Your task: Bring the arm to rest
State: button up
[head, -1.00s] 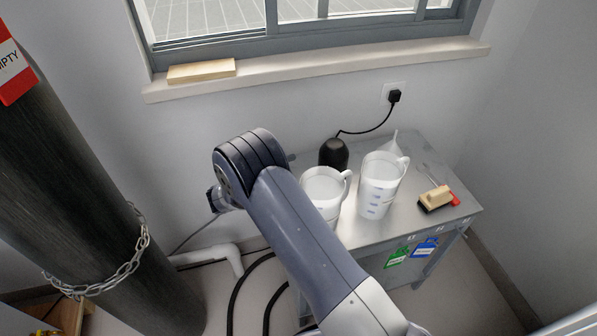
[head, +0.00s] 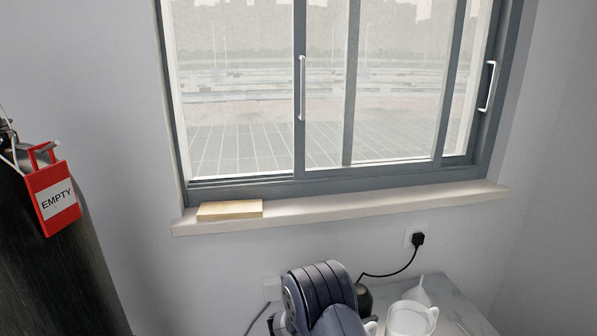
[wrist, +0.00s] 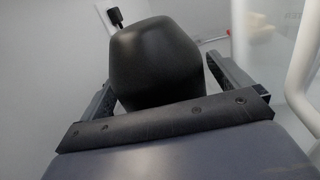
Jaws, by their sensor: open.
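My arm (head: 322,295) shows at the bottom of the head view, bent, in front of the table. My gripper (wrist: 160,75) does not show in the head view. In the wrist view its two fingers stand apart. A black rounded object (wrist: 155,58) fills the space between and beyond them; I cannot tell whether they touch it. A black object (head: 363,298) also shows beside my arm in the head view, partly hidden by it.
White jugs (head: 408,319) and a white funnel (head: 418,291) stand on the table (head: 455,293). A black plug (head: 418,239) with a cord is in the wall. A wooden block (head: 229,210) lies on the windowsill (head: 340,209). A dark cylinder (head: 50,280) with a red EMPTY tag (head: 53,200) stands at left.

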jog(key=shift+r, duration=1.25)
jog(key=shift+f, duration=0.1)
